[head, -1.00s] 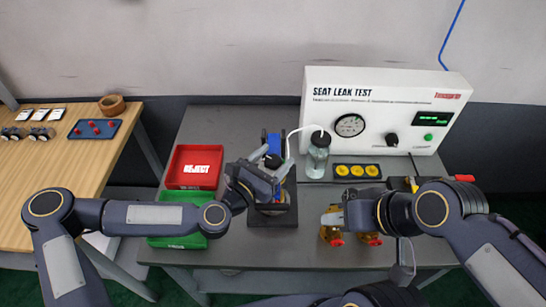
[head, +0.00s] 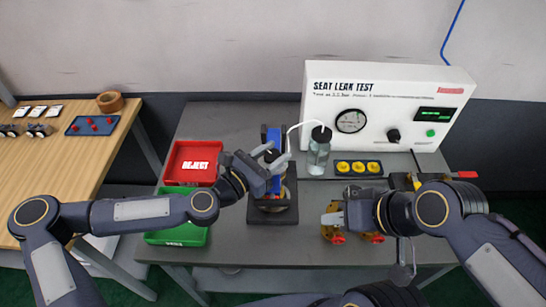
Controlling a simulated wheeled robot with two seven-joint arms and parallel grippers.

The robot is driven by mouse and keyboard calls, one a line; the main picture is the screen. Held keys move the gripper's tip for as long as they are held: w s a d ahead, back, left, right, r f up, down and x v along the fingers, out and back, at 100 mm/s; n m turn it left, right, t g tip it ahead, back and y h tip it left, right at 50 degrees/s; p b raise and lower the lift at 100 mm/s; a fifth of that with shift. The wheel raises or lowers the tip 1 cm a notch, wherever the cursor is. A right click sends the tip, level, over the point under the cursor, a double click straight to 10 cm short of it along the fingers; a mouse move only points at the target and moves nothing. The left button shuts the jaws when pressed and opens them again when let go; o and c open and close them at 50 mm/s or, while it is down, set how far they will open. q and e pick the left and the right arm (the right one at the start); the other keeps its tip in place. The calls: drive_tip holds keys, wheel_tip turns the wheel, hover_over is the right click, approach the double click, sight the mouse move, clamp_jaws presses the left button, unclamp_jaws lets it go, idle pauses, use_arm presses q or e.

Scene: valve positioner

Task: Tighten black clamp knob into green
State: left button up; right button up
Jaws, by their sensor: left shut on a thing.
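The clamp fixture is a blue frame (head: 274,138) on a black base plate (head: 272,216) in the middle of the grey table. The black clamp knob (head: 271,155) is at the top of the fixture, mostly hidden by my gripper. My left gripper (head: 275,163) is shut on the knob, coming in from the left. A brass part in the fixture is largely hidden beneath it. My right gripper (head: 342,216) is low beside the brass valves with red ends (head: 335,237) at right; its fingers are too obscured to tell open or shut. Any green mark by the knob is not discernible.
A red reject tray (head: 193,163) and a green tray (head: 177,238) lie left of the fixture. A clear bottle (head: 318,154) with a white tube and the leak test box (head: 385,100) stand behind. Yellow caps (head: 358,167) sit in a dark holder.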

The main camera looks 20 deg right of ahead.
use_arm(q)
drive_tip(key=m+g+b, duration=0.1)
drive_tip(key=g, duration=0.1)
drive_tip(key=m+g+h+b, duration=0.1)
drive_tip(key=shift+w+a+f+m+g+h, duration=0.1)
drive_tip(key=shift+w+f+m+g+h, duration=0.1)
drive_tip(key=shift+m+g+h, duration=0.15)
drive_tip(key=m+g, duration=0.1)
drive_tip(key=g, duration=0.1)
drive_tip(key=shift+r+m+g+h+b, duration=0.15)
drive_tip(key=shift+m+g+h+b, duration=0.1)
drive_tip(key=shift+m+g+b, duration=0.1)
drive_tip(key=m+g, duration=0.1)
drive_tip(key=g, duration=0.2)
drive_tip(key=shift+r+m, duration=0.1)
drive_tip(key=shift+m, duration=0.3)
drive_tip(key=m+g, duration=0.2)
drive_tip(key=g, duration=0.1)
drive_tip(key=m+g+y+p, duration=0.1)
drive_tip(key=m+g, duration=0.1)
drive_tip(key=g, duration=0.2)
drive_tip(key=shift+s+m, duration=0.1)
drive_tip(key=shift+m, duration=0.2)
drive_tip(key=shift+s+m+g+y, duration=0.1)
drive_tip(key=shift+m+g+y, duration=1.95)
drive_tip(key=shift+g, duration=0.65)
drive_tip(key=o, duration=1)
drive_tip(key=shift+c, duration=0.2)
